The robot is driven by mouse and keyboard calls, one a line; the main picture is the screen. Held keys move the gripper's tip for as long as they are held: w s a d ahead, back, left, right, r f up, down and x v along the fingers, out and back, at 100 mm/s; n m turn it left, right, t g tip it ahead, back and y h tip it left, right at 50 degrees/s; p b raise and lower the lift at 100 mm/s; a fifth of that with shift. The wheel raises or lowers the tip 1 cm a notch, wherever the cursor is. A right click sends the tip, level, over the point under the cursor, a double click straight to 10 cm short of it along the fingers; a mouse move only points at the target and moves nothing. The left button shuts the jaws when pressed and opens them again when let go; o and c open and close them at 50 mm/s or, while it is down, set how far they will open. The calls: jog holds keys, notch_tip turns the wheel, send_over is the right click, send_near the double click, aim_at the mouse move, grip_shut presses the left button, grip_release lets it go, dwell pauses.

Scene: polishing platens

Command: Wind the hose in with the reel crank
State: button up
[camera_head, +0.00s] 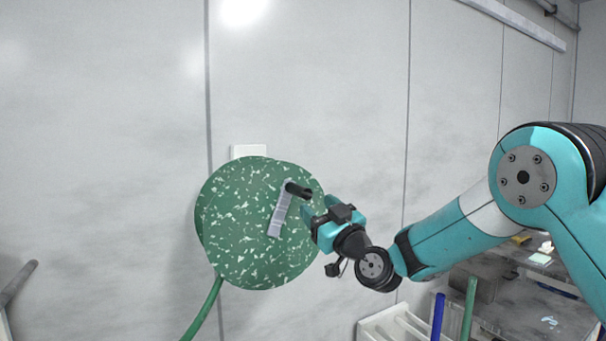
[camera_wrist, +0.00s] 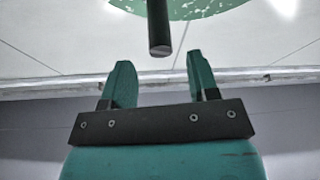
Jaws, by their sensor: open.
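The hose reel (camera_head: 240,225) is a green, white-speckled round disc on the wall. Its crank arm (camera_head: 280,214) is a pale grey bar with a dark handle (camera_head: 298,190) at its upper end, sticking out from the reel. A green hose (camera_head: 205,310) hangs from the reel's lower left. My gripper (camera_head: 318,212) is just right of and slightly below the handle. In the wrist view my gripper (camera_wrist: 158,80) is open and empty. The black handle (camera_wrist: 159,30) is ahead of the gap between the two fingers, apart from them. Part of the reel (camera_wrist: 205,8) shows behind it.
A white bracket (camera_head: 249,151) shows above the reel on the grey panelled wall. At lower right are a white bin (camera_head: 372,325), blue (camera_head: 437,317) and green (camera_head: 468,308) upright rods, and a cluttered dark bench (camera_head: 540,305). The wall left of the reel is clear.

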aim_at(304, 193)
jog(key=p+x, duration=0.3)
jog(key=x, duration=0.2)
jog(key=shift+w+a+r, duration=0.1)
jog(key=shift+w+r, duration=0.05)
jog(key=shift+r, duration=0.05)
jog(key=shift+w+a+p, duration=0.25)
jog(key=shift+w+p, duration=0.15)
jog(key=shift+p, duration=0.1)
grip_shut()
